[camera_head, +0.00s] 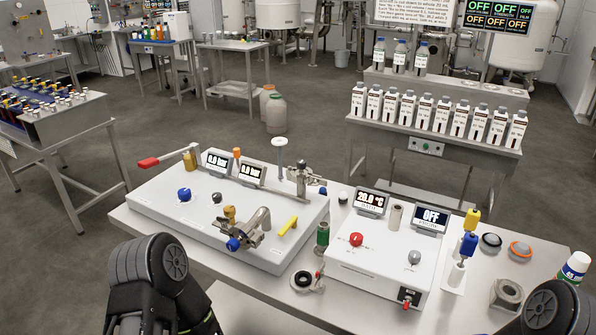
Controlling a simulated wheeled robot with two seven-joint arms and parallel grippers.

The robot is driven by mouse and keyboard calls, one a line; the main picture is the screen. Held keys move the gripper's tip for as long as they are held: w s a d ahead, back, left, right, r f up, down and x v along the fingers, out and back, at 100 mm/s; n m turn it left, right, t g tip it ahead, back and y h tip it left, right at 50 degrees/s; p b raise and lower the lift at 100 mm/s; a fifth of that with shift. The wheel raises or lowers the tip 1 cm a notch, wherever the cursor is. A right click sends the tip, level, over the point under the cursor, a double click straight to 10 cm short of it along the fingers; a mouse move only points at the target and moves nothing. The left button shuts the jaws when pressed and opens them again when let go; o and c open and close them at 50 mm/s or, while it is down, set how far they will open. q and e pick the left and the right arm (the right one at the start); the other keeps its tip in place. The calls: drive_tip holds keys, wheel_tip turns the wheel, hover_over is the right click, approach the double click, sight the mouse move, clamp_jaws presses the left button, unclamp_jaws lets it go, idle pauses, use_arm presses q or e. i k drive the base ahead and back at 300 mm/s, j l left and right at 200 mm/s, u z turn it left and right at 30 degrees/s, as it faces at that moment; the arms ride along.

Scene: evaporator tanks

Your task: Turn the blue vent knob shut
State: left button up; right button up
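A blue round knob (184,194) stands on the left part of the white panel box (160,212), which lies on the table. A second blue knob (234,244) sits at the front end of a metal valve fitting (255,226) on the same box. The labels are too small to read, so I cannot tell which blue knob is the vent. Black parts of my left arm show at the lower left, in front of the box, and of my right arm at the lower right corner. Neither gripper's fingertips show, and neither arm touches a knob.
The panel box also carries a red-handled lever (150,162), a yellow handle (288,225) and two displays reading 0.0 bar. Right of it stands a white control box (380,262) with a red knob (356,239). Bottles (440,110) line a rack behind.

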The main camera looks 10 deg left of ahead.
sight(184, 194)
drive_tip(key=j+z, duration=0.3)
drive_tip(key=j, duration=0.15)
drive_tip(key=j+z, duration=0.3)
drive_tip(key=j, duration=0.15)
drive_tip(key=k+j+z, duration=0.1)
drive_tip(key=j+z, duration=0.2)
drive_tip(key=j, duration=0.15)
drive_tip(key=k+j+z, duration=0.15)
drive_tip(key=j+z, duration=0.15)
drive_tip(key=k+j+z, duration=0.15)
drive_tip(key=j+z, duration=0.15)
drive_tip(key=j, duration=0.2)
drive_tip(key=k+j+z, duration=0.3)
drive_tip(key=k+j, duration=0.3)
drive_tip(key=j, duration=0.15)
drive_tip(key=k+j, duration=0.3)
drive_tip(key=j, duration=0.2)
drive_tip(key=k+j, duration=0.25)
drive_tip(key=j, duration=0.2)
